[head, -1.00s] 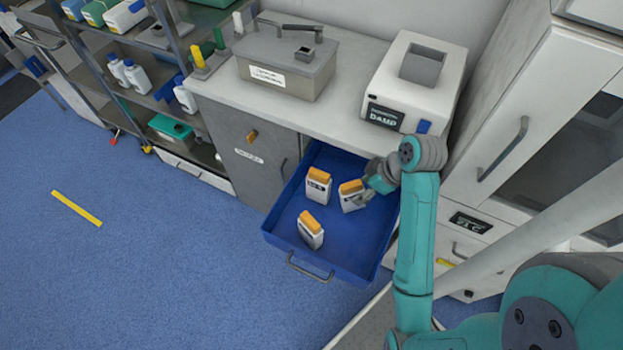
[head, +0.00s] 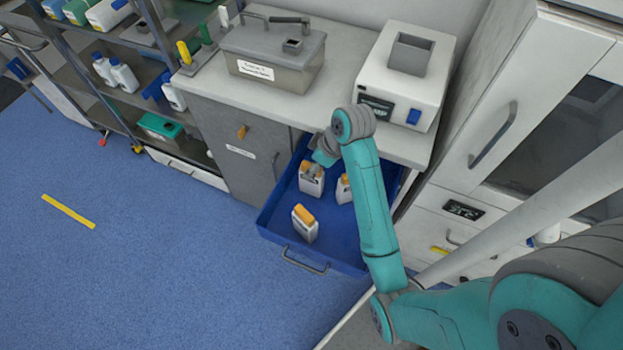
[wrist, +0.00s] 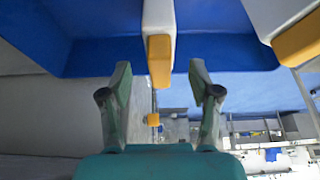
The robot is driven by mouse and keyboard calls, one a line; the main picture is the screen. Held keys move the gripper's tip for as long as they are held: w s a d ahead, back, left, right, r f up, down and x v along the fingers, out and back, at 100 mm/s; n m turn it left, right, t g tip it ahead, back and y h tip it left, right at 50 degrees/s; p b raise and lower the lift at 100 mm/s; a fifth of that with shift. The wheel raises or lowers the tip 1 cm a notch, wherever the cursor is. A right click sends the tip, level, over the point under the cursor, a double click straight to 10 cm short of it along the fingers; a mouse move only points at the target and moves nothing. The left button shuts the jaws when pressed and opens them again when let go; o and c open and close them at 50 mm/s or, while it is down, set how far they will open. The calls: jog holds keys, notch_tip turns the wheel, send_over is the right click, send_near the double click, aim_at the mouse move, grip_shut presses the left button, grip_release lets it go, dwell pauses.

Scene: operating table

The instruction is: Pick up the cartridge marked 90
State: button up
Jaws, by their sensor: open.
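Three white cartridges with orange caps stand in the open blue drawer (head: 270,222). My gripper (head: 318,160) is at the back left cartridge (head: 311,184), over its top, and hides most of its cap. In the wrist view my gripper (wrist: 158,85) is open, and the orange cap of a cartridge (wrist: 159,60) shows centred between and just beyond the fingertips. The right cartridge (head: 344,190) is partly hidden by my arm. The front cartridge (head: 304,224) stands clear. The markings on the cartridges are too small to read, so I cannot tell which is 90.
The drawer's walls surround the cartridges, and its handle (head: 304,262) faces the open floor. The counter above holds a grey lidded box (head: 272,60) and a white device (head: 408,75). A white cabinet (head: 500,110) stands close on the right. A shelf rack (head: 115,85) is at left.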

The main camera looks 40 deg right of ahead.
aim_at(315, 188)
jog(key=shift+x, duration=2.25)
grip_shut()
